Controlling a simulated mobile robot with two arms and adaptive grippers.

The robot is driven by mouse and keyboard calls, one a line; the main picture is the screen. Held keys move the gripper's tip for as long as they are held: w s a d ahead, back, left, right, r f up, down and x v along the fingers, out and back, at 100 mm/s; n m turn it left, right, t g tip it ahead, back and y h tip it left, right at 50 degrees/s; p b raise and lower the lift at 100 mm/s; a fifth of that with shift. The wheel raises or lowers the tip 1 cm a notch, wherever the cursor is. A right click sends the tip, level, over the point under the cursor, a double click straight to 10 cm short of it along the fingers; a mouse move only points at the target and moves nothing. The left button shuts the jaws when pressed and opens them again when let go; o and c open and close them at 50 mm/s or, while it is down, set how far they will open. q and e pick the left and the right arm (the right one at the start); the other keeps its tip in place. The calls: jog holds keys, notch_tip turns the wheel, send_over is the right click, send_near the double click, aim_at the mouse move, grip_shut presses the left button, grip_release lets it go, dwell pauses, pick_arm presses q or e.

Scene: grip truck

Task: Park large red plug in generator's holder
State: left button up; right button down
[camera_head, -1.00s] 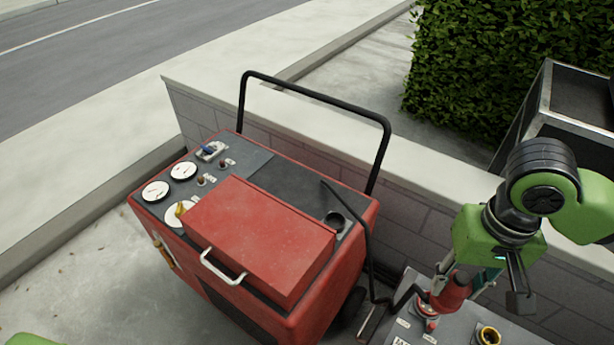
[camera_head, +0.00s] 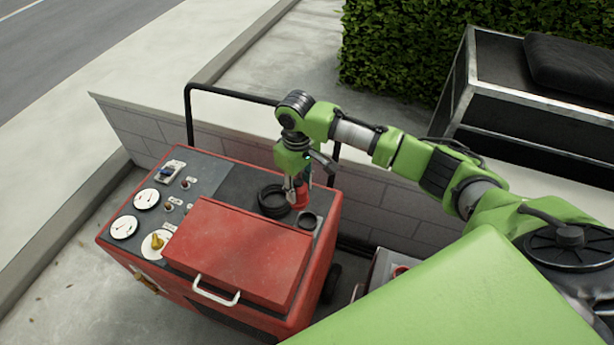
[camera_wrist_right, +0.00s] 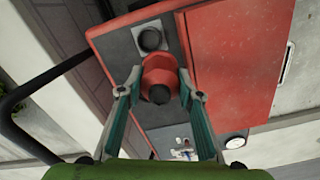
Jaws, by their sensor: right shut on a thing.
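My right gripper (camera_head: 299,192) is shut on the large red plug (camera_head: 300,197) above the right part of the generator's top panel. In the right wrist view the red plug (camera_wrist_right: 160,75) sits between the two fingers of the right gripper (camera_wrist_right: 158,90). The holder (camera_head: 308,220) is a dark round socket on the generator's top, just in front and to the right of the plug; it also shows in the right wrist view (camera_wrist_right: 150,39). The plug appears apart from it. The red generator (camera_head: 270,305) has gauges and a lid. My left gripper is not in view.
A black coil (camera_head: 272,200) lies on the generator top beside the plug. The generator's black handle bar (camera_head: 189,120) and a low block wall (camera_head: 380,190) stand behind. A grey box (camera_head: 374,270) stands at the right. A dark crate (camera_head: 500,110) is at the back right.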

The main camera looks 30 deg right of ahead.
jog(key=d+f+n+p, duration=0.1)
jog(key=d+f, duration=0.1)
jog(key=shift+w+d+f, duration=0.15)
jog(key=shift+d+f, duration=0.2)
pick_arm(q)
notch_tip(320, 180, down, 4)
jog(key=b, duration=0.5)
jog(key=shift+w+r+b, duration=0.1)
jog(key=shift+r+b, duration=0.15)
jog(key=shift+b, duration=0.1)
pick_arm(e)
notch_tip(320, 180, down, 5)
jog(key=shift+f, duration=0.1)
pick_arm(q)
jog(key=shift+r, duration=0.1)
pick_arm(e)
jog(key=shift+f, duration=0.25)
jog(key=shift+d+f, duration=0.1)
jog(key=shift+f, duration=0.15)
pick_arm(q)
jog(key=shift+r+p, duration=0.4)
jog(key=shift+p, duration=0.15)
pick_arm(e)
jog(key=shift+f, duration=0.2)
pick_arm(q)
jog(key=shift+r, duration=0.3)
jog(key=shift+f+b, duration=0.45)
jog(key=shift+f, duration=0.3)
pick_arm(e)
jog(key=shift+f, duration=1.75)
